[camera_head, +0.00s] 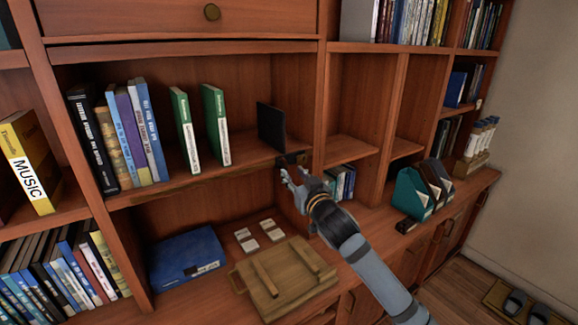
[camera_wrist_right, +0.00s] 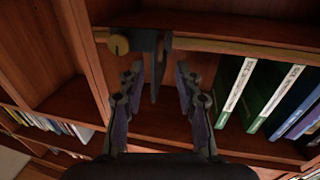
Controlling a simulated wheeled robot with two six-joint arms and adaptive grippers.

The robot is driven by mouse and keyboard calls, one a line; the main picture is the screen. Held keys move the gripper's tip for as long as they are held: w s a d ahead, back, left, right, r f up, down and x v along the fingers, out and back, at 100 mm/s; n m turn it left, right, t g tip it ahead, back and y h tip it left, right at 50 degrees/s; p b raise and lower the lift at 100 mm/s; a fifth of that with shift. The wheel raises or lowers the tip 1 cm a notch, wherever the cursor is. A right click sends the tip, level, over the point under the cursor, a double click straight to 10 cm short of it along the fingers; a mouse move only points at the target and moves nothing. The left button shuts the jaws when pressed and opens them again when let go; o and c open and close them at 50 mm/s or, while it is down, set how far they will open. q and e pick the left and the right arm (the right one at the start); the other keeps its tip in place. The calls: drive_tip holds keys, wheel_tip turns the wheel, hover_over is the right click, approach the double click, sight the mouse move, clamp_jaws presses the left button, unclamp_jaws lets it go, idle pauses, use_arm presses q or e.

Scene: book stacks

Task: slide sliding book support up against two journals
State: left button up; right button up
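Two green journals with white spines (camera_head: 185,130) (camera_head: 216,125) stand upright, with a gap between them, on the middle shelf. The sliding book support, a dark upright plate (camera_head: 271,127), stands to their right, clearly apart from them. My right gripper (camera_head: 290,178) is at the shelf's front edge, just below and in front of the support. In the right wrist view, my right gripper (camera_wrist_right: 159,68) is open, with the support's dark plate (camera_wrist_right: 155,72) between and beyond its fingers. Whether they touch is unclear. A brass-coloured knob (camera_wrist_right: 118,44) shows beside the plate. My left gripper is not in view.
Several books (camera_head: 130,130) stand left of the journals on the same shelf (camera_head: 236,166). Below lie a blue box file (camera_head: 186,259), small white cards (camera_head: 259,236) and a wooden tray (camera_head: 284,280). A vertical partition (camera_head: 318,110) closes the shelf on the right.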

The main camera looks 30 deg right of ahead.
sight(287, 166)
drive_tip(key=w, duration=0.3)
drive_tip(key=w+p, duration=0.1)
drive_tip(key=shift+w+d, duration=0.2)
drive_tip(key=shift+d, duration=0.05)
clamp_jaws()
drive_tip(key=shift+f, duration=0.1)
